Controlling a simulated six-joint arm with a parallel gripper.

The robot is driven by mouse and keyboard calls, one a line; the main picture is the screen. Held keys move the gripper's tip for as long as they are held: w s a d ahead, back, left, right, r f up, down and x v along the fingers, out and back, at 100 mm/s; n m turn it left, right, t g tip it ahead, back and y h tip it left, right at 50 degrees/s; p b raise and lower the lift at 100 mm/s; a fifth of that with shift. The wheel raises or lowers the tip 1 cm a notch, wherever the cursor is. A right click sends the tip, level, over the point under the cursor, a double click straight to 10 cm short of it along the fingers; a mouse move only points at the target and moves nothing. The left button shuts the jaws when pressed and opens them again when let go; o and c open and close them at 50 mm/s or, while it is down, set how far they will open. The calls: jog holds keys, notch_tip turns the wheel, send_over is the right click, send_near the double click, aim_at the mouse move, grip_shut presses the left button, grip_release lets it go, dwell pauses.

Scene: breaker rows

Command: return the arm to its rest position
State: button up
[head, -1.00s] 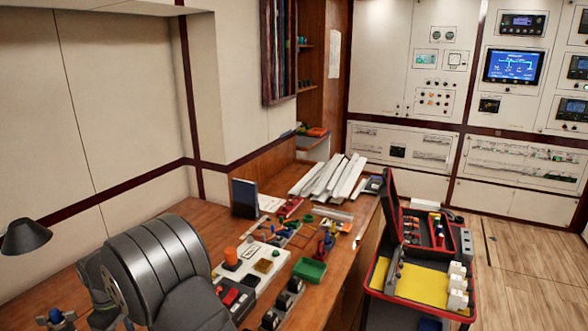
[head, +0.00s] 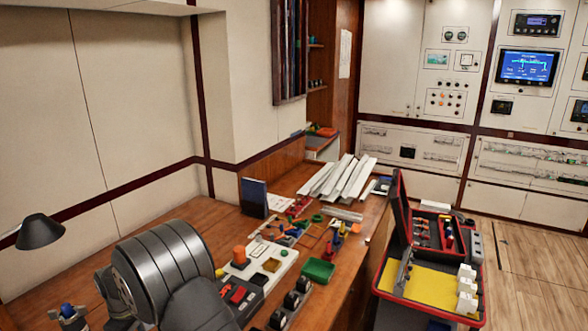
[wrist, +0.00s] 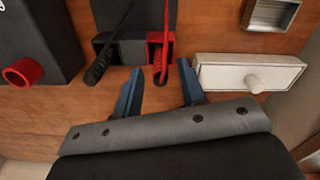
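The wooden desk (head: 218,217) carries a white panel (head: 285,262), a green bin (head: 318,270), loose tools and white strips (head: 340,177). An open toolbox (head: 399,235) stands at right. A dark ribbed form (head: 170,262) fills the lower left. Clear floor (head: 525,265) lies at far right.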

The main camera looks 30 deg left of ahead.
notch_tip(320, 180, up, 2)
jog(key=shift+r, duration=0.1)
jog(key=w+d+r, duration=0.7)
jog(key=w+d, duration=0.1)
jog(key=w, duration=0.1)
jog(key=w+d+m, duration=0.3)
jog(key=w+m, duration=0.1)
jog(key=w, duration=0.6)
jog(key=w+d+m, duration=0.2)
jog(key=w+m, duration=0.2)
jog(key=w, duration=0.7)
jog(key=w+d+m, duration=0.7)
jog(key=w+d, duration=0.5)
jog(key=w, duration=0.4)
jog(key=shift+w+d+f, duration=0.25)
jog(key=shift+f, duration=0.15)
jog(key=shift+o, duration=0.2)
